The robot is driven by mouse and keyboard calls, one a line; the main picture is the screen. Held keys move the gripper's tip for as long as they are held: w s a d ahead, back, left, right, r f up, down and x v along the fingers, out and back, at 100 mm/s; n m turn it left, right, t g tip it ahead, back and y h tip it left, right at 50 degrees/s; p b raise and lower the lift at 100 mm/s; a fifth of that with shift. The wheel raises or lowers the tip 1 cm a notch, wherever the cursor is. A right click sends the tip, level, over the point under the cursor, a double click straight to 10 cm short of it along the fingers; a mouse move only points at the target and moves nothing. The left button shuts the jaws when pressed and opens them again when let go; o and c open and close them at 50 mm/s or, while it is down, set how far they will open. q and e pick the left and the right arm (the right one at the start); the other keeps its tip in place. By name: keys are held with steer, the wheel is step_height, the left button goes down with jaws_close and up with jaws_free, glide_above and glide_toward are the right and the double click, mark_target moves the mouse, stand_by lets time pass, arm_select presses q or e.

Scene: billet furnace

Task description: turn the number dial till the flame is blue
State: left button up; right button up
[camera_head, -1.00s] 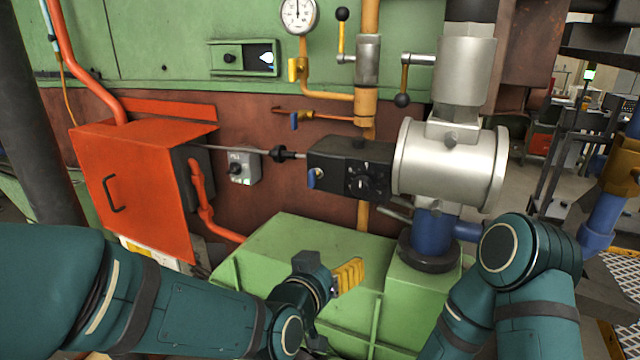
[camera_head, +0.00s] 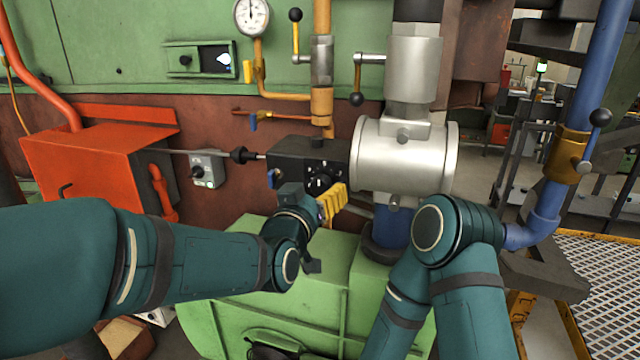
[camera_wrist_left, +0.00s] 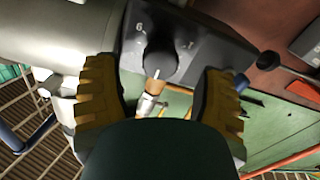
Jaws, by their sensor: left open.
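The number dial is a black knob (camera_head: 320,181) on a black box (camera_head: 290,155) at the burner pipe. In the left wrist view the knob (camera_wrist_left: 158,60) has a white pointer line, with digits printed around it; a 6 is readable. My left gripper (camera_head: 328,204) is in front of the dial; its yellow-padded fingers partly cover the box. In the left wrist view the open fingers (camera_wrist_left: 158,78) stand on either side of the knob, apart from it. The flame (camera_head: 223,61) shows small and pale bluish-white in the sight window (camera_head: 200,60). My right gripper is out of view.
A silver burner body (camera_head: 402,155) is right of the dial box. A grey switch box (camera_head: 208,170) and an orange cabinet (camera_head: 90,165) stand left. A green housing (camera_head: 240,250) lies below. Yellow and black lever valves (camera_head: 297,35) hang above.

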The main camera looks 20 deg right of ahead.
mark_target(319, 188)
arm_select(q)
steer(key=shift+x, duration=1.65)
steer(key=c, duration=1.2)
jaws_close()
